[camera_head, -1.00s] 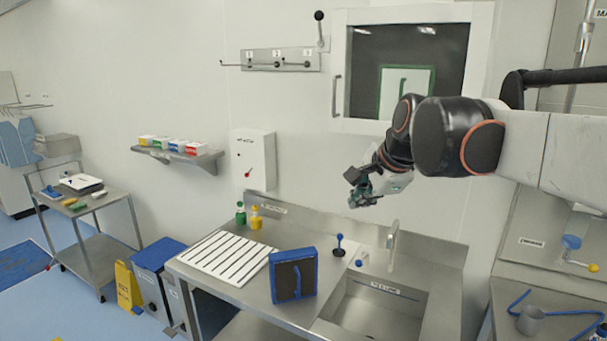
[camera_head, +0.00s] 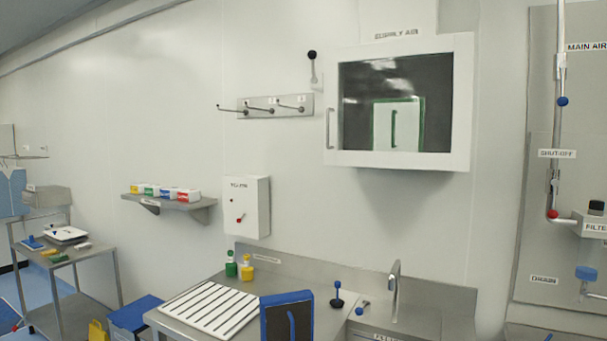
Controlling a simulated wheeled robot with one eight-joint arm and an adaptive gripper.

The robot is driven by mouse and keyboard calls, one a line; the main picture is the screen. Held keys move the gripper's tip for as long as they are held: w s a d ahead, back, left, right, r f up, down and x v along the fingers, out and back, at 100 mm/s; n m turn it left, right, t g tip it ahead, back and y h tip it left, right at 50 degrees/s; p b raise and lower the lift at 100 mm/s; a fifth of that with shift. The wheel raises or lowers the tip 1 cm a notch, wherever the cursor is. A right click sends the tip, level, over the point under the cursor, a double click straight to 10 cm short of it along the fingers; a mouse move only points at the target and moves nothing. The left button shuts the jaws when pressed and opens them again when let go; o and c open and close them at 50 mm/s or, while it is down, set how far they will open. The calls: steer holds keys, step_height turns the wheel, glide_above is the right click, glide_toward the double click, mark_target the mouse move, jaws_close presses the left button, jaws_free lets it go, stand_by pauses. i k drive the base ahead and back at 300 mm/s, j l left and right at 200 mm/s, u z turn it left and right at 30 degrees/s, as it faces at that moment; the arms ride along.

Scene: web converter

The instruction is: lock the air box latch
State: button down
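The white air box (camera_head: 462,110), labelled SUPPLY AIR, hangs on the back wall right of centre. It has a dark window, through which a green-framed panel (camera_head: 397,124) shows. Its door looks shut, with a grey bar handle (camera_head: 330,128) on the left edge. A lever with a black ball knob (camera_head: 312,56) stands upright on the wall just left of the box's upper left corner. It looks like the latch, but its catch is too small to make out. My gripper and arm are out of view.
A hook rail (camera_head: 275,106) sticks out left of the box. Below are a white wall cabinet (camera_head: 246,206), a steel bench with a white slatted rack (camera_head: 208,309), a blue-framed panel (camera_head: 287,318) and a tap (camera_head: 396,290). Pipes (camera_head: 560,120) run at the right.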

mark_target(312, 54)
steer(key=i+j+u, duration=0.2)
steer(key=i+j, duration=1.1)
